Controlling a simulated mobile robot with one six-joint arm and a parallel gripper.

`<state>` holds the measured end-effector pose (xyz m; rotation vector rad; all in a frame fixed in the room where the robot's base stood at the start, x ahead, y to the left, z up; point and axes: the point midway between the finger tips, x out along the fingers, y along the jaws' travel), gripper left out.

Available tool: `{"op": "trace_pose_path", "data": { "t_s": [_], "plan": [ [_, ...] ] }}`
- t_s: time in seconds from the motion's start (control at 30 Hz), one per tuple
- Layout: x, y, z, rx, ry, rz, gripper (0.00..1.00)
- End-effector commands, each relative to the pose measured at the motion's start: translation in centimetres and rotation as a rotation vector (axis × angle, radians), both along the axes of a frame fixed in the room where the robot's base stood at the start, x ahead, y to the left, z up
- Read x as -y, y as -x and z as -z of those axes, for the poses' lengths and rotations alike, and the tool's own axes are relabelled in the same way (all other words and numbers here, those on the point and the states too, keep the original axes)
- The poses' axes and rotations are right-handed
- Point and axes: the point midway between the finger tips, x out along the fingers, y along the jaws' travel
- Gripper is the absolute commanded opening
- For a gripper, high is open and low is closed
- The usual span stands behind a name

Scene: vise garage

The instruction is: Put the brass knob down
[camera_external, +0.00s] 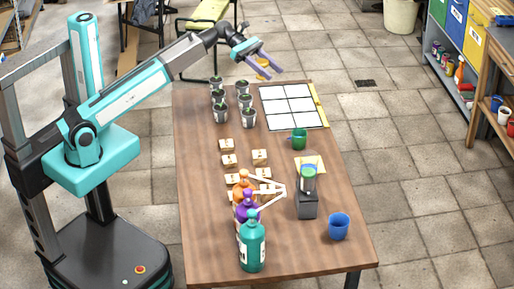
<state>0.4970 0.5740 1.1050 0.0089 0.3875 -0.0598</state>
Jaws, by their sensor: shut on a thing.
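My gripper (274,73) is at the far end of the wooden table (190,165). Its two bluish fingers are shut on the brass knob (262,66), a small golden-yellow thing partly hidden by the fingers. The knob appears to be held above or just beyond the table's far edge. I cannot tell its exact height or whether it touches anything.
Several potted plants (220,112) stand near the far left, beside a white gridded board (290,106). Small labelled blocks (229,160), a green mug (299,139), a blender (307,200), pump bottles (252,247) and a blue cup (339,226) stand nearer. The left front is clear.

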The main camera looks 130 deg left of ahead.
Motion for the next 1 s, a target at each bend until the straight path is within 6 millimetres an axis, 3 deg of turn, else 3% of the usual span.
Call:
{"op": "trace_pose_path", "data": {
  "t_s": [0.4, 1.0],
  "plan": [
    [9.1, -8.5, -0.1, 0.002, 0.003, 0.128, 0.12],
    [23.7, -17.3, 0.0, 0.003, 0.003, 0.307, 0.12]
  ]
}}
